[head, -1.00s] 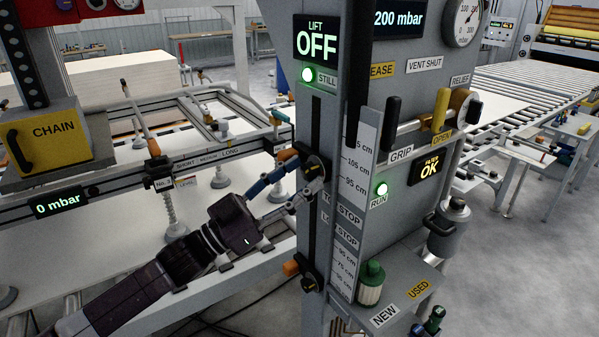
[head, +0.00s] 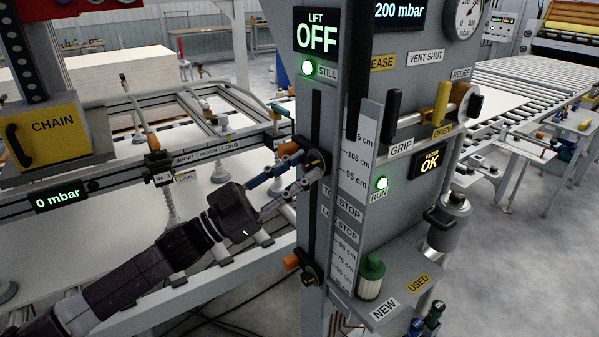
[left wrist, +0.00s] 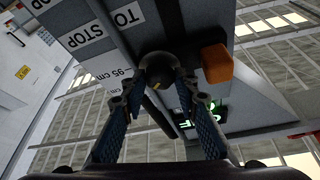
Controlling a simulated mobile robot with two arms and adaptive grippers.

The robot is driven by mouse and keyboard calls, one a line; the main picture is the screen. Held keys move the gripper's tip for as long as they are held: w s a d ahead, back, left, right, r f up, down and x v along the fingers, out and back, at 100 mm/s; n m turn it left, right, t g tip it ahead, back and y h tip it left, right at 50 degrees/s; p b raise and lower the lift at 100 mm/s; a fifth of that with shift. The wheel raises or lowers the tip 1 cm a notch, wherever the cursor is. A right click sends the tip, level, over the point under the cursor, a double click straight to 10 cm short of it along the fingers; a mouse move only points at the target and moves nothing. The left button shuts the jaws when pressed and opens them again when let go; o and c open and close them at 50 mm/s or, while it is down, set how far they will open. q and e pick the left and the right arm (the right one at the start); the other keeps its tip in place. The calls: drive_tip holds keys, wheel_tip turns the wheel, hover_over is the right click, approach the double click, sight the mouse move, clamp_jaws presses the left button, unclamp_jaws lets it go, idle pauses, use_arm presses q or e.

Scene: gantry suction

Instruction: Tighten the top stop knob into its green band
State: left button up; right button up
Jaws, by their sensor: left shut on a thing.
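The top stop knob (left wrist: 157,66) is a dark round knob between my left fingertips in the left wrist view. It belongs to the upper stop on the slotted column, beside an orange block (left wrist: 216,62). In the head view, my left gripper (head: 303,168) reaches the column from the left and is shut on this knob, its blue fingers partly covering it. The stop's orange end (head: 287,148) shows just above the fingers. I cannot make out a green band on the knob; the fingers and the small size hide such detail. My right gripper is not in view.
A lower stop with an orange end (head: 291,262) sits farther down the same column. A height scale (head: 352,180) runs beside the slot. The lift display (head: 316,38) reads OFF. A green-topped filter (head: 370,277) stands on a shelf to the right. A rail (head: 110,186) lies behind my arm.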

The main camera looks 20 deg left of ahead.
use_arm(q)
drive_tip(key=shift+m, duration=0.4)
drive_tip(key=o, duration=1.1)
drive_tip(key=shift+o, duration=0.2)
drive_tip(key=v, duration=1.2)
